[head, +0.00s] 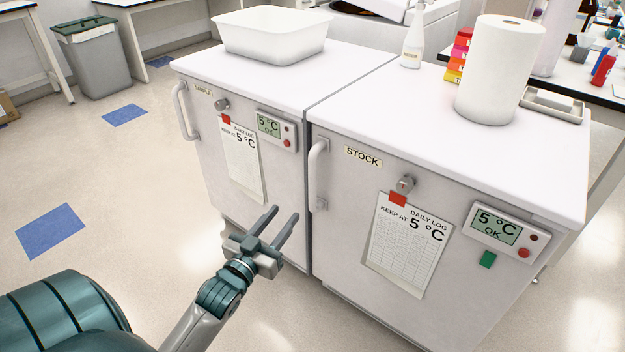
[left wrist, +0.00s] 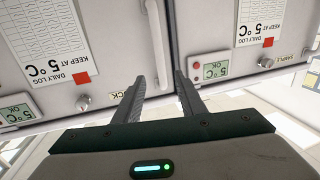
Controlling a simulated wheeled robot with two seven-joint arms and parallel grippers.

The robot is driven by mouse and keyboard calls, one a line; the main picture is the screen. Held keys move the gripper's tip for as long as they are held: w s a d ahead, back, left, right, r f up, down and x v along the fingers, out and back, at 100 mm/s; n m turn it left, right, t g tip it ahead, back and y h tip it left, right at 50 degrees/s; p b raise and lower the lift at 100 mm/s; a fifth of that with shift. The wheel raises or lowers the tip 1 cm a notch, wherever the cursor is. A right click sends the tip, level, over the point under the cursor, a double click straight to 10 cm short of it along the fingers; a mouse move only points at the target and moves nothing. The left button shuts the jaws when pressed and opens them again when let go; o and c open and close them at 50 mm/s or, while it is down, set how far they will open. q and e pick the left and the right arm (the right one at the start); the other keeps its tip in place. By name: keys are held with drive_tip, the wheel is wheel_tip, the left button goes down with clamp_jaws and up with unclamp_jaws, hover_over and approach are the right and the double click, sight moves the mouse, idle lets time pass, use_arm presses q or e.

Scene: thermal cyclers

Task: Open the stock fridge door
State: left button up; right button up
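The stock fridge (head: 340,240) is the right one of two white fridges; its door is shut, flush with its front. Its vertical white handle (head: 317,178) is on the door's left edge, beside the STOCK label (head: 363,157). My left gripper (head: 284,211) is open and empty, its two fingers apart, lower than the handle and to its left, in front of the fridges. In the left wrist view, which is upside down, the handle (left wrist: 153,45) shows just beyond the open fingers (left wrist: 161,80), with nothing between them. My right gripper is not in view.
The sample fridge (head: 222,190) stands directly left, with its own handle (head: 184,110). A white tub (head: 270,45), a spray bottle (head: 413,45) and a paper roll (head: 497,75) stand on top. A grey bin (head: 98,65) is at the back left. The floor at left is clear.

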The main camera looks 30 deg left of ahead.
sight(311, 181)
use_arm(q)
drive_tip(key=shift+w, duration=0.1)
